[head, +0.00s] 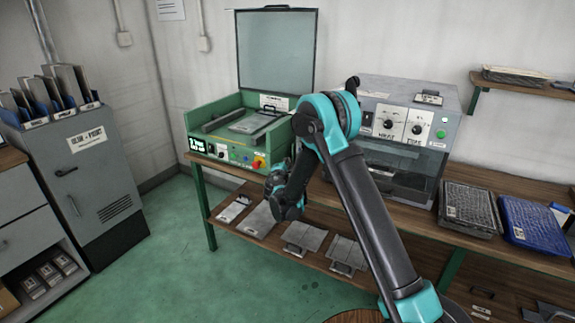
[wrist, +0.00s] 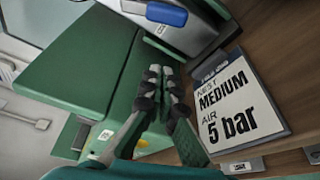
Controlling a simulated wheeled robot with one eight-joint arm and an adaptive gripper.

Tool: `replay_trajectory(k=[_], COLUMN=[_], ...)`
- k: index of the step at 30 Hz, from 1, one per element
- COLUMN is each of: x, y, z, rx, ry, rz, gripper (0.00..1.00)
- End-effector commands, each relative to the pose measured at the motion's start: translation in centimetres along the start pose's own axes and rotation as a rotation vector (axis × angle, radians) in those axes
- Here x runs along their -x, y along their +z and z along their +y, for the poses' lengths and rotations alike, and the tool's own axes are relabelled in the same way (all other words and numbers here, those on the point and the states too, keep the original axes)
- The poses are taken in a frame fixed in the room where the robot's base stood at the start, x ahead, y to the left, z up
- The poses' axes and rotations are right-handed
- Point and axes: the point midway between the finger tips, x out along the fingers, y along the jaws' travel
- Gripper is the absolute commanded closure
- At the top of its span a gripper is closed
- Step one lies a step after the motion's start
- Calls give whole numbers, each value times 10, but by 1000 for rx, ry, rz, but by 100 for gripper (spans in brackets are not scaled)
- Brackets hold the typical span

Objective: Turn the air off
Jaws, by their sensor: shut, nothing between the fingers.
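The green press machine (head: 240,125) stands on the bench with its clear lid raised. Its front panel carries dark knobs (head: 222,150) and a red button on yellow (head: 258,160). My gripper (head: 275,183) is at the machine's front right, low by the bench edge; it also shows in the wrist view (wrist: 160,72), shut and empty, fingertips together. Beyond the fingertips in the wrist view is a blue handle-like part (wrist: 167,13) on a pale metal body, apart from them. I cannot tell whether it is the air valve. A card (wrist: 238,98) reads "NEST MEDIUM AIR 5 bar".
A grey oven-like unit (head: 405,115) with two dials stands right of my arm. Dark and blue trays (head: 535,225) lie farther right. Metal plates (head: 257,219) lie on the lower shelf. A grey cabinet (head: 95,185) stands left, with clear green floor (head: 180,260) between.

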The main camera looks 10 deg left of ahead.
Motion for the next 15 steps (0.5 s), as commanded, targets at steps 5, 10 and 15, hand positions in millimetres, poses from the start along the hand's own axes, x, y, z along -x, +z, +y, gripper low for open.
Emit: replay_trajectory(k=[5, 10, 15], x=[-38, -61, -52], y=[1, 6, 28], z=[-1, 0, 0], rx=[-1, -2, -2], ry=[-1, -1, -1], rz=[-2, -2, 0], gripper=[100, 100, 100])
